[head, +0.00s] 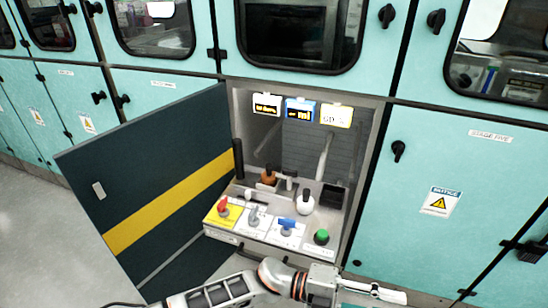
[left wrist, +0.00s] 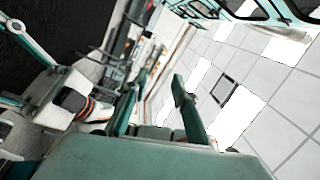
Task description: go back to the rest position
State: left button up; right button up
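My left arm comes in along the bottom of the head view, low in front of the open cabinet. Its gripper (head: 375,292) points right and lies below the control panel, apart from it. In the left wrist view its two fingers (left wrist: 155,108) stand apart with nothing visible between them. I cannot see my right gripper in the head view.
The dark cabinet door (head: 85,215) with a yellow stripe stands open at left. The control panel (head: 265,238) carries red, grey and blue handles and a green button (head: 321,237). Bottles stand behind them. A closed teal cabinet (head: 450,160) stands at right. Floor at lower left is clear.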

pick_arm(q)
jog(key=w+a+f+n+t+y, duration=0.2)
jog(key=w+a+n+t, duration=0.45)
jog(key=n+t, duration=0.4)
jog(key=w+a+f+n+t+y, duration=0.15)
jog(key=w+a+n+t, duration=0.35)
jog(key=a+n+t, duration=0.5)
jog(key=s+a+f+n+g+y, duration=0.1)
jog(key=s+a+f+n+y, duration=0.2)
jog(key=a+f, duration=0.3)
jog(key=s+a+f+n+g+y, duration=0.1)
jog(key=s+a+f+n+y, duration=0.3)
jog(key=a, duration=0.8)
jog(key=s+a+f+n+g+y, duration=0.2)
jog(key=s+a+f+n+y, duration=0.2)
jog(key=a+f, duration=0.4)
jog(key=shift+s+a+y+p, duration=0.3)
jog(key=shift+s+a+y, duration=0.25)
jog(key=shift+s, duration=0.3)
